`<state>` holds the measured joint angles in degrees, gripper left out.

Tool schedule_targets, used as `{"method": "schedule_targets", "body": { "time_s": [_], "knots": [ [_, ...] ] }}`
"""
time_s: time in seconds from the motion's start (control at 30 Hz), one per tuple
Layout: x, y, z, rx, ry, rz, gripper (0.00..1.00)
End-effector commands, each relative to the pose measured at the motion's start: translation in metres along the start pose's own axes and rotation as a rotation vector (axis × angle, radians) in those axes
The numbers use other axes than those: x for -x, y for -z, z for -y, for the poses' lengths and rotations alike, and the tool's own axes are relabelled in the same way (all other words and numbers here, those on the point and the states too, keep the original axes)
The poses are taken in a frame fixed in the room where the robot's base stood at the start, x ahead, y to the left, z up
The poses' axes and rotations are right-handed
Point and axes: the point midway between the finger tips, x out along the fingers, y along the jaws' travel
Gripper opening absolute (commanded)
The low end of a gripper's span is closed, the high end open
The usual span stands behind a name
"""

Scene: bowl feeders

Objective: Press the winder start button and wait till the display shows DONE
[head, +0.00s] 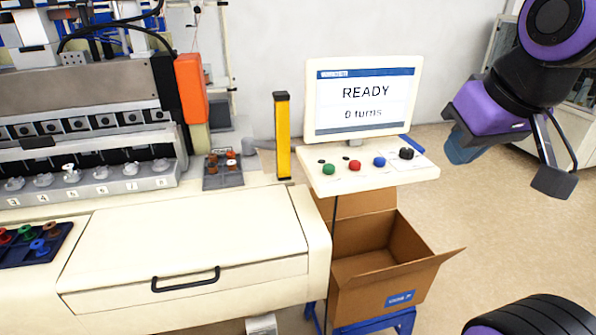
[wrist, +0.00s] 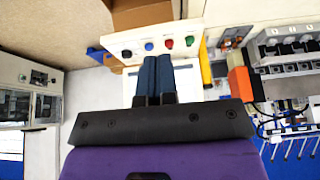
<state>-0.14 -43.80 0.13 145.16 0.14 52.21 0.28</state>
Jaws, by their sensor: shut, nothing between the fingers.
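The display (head: 364,99) stands above the button panel and reads READY and 0 turns. The panel (head: 372,181) carries a green button (head: 328,168), a red button (head: 355,165), a blue button (head: 379,162) and a black knob (head: 406,153). The labels are too small to read. The wrist view also shows the green button (wrist: 190,41) and the red button (wrist: 169,43). My gripper (wrist: 157,58) is shut and empty, its blue fingers pointing towards the panel. In the head view my gripper (head: 463,150) hangs right of the panel, apart from the buttons.
A yellow post (head: 283,135) stands left of the display. An open cardboard box (head: 370,285) sits below the panel. The winder machine (head: 85,95) with its orange block (head: 190,88) is at left, above a drawer with a black handle (head: 186,280).

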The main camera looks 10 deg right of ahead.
Motion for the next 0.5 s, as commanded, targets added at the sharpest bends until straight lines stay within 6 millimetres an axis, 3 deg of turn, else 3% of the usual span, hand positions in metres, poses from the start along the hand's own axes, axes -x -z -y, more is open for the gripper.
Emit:
{"method": "schedule_targets", "body": {
  "time_s": [0.33, 0.5],
  "knots": [
    [0.0, 0.001, 0.0, 0.0, -0.002, 0.002, 0.0],
    [-0.007, 0.016, -0.004, -0.006, -0.041, 0.033, 0.0]
  ]
}}
